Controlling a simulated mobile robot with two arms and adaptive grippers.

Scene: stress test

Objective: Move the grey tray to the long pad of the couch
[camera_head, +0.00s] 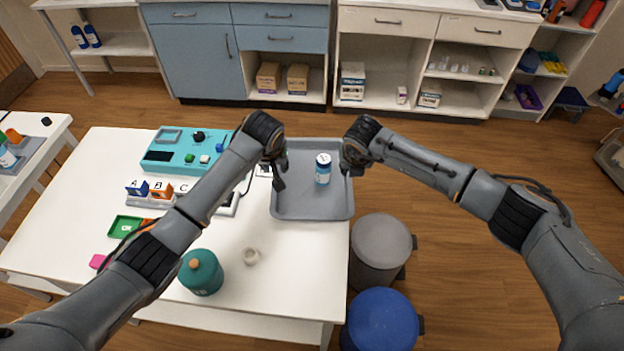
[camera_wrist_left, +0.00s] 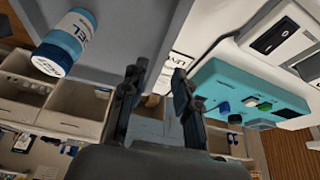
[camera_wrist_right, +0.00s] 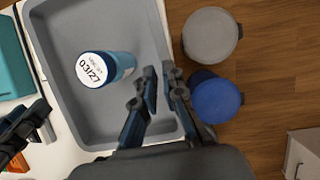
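The grey tray (camera_head: 290,207) lies on the right end of the white table. A blue bottle with a white lid (camera_head: 323,168) stands inside it; it also shows in the left wrist view (camera_wrist_left: 66,42) and the right wrist view (camera_wrist_right: 107,68). My left gripper (camera_head: 280,178) is at the tray's left rim, fingers apart. In the left wrist view the open fingers (camera_wrist_left: 158,92) are near the tray edge. My right gripper (camera_head: 345,168) is at the right rim. Its fingers (camera_wrist_right: 160,80) show a narrow gap near the rim; contact is unclear. No couch is in view.
Cabinets (camera_head: 195,58) line the back; floor (camera_head: 480,160) is open to the right.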

